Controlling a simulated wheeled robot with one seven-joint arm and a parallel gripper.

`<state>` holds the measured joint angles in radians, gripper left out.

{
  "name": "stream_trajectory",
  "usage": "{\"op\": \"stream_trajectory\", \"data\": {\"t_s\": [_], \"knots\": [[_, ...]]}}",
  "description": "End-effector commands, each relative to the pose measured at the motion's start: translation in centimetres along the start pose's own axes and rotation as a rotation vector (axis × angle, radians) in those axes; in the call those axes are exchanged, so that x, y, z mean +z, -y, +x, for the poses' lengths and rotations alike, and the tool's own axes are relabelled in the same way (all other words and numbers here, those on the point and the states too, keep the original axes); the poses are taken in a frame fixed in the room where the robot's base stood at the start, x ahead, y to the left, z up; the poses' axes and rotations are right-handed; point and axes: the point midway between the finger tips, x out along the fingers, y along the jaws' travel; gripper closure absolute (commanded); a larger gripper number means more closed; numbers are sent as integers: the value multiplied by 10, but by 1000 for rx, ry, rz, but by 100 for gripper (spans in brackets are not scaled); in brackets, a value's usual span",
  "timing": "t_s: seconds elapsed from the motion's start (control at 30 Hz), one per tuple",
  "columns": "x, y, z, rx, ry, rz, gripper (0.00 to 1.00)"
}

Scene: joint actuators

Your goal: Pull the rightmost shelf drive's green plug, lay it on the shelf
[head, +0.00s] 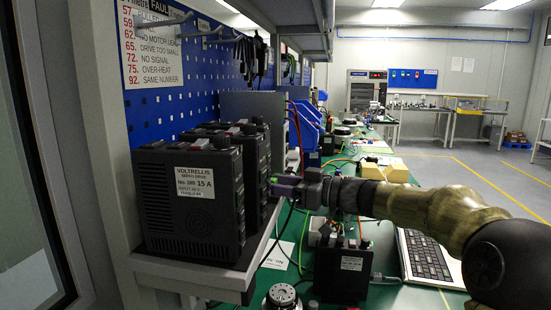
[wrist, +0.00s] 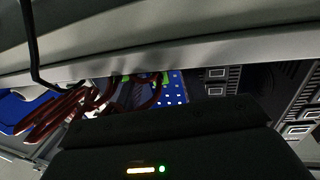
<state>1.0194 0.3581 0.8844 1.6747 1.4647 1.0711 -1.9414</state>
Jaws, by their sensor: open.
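Black servo drives stand on the grey shelf (head: 205,277) at the left in the head view. The nearest drive (head: 190,225) bears a white label, and another drive (head: 257,160) stands behind it, farther right. A small green spot, likely the green plug (head: 273,180), shows at that farther drive's front, right by my gripper (head: 284,187). My gripper is open and points left at the drive face; whether its fingers are around the plug cannot be told. In the wrist view, green bits (wrist: 165,77) show among red cables beyond my dark gripper body, and the fingertips are hidden.
Red cables (head: 297,130) hang behind the shelf drives. The shelf's front lip runs close under my gripper.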

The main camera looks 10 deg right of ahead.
Motion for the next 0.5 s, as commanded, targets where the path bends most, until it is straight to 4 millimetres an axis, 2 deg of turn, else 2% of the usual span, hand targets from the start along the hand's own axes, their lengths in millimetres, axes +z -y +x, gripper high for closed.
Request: {"op": "stream_trajectory", "data": {"t_s": [0.23,0.5], "knots": [[0,-1,-24,5,1,0,58],[0,-1,-77,6,2,0,58]]}}
